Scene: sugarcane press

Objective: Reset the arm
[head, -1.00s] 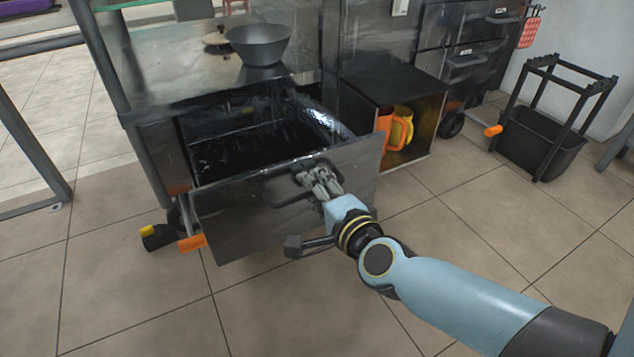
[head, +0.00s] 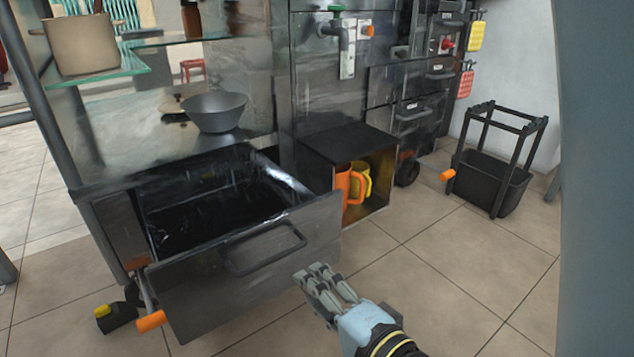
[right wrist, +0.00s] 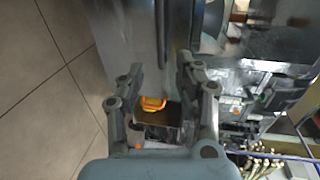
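My right gripper (head: 318,277) is in front of the pulled-out metal drawer (head: 200,300), low and to the right of its dark handle (head: 265,250). The fingers are spread and hold nothing. In the right wrist view, the two fingers of the right gripper (right wrist: 160,78) stand apart with a clear gap, and the handle (right wrist: 160,40) shows as a dark bar beyond them. The drawer is open and looks empty inside. My left gripper is not in view.
A grey bowl (head: 215,112) stands on the counter above the drawer. An open box (head: 345,140) right of the drawer holds an orange mug (head: 342,184) and a yellow one. A black bin cart (head: 490,180) stands at the right. The tiled floor between is clear.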

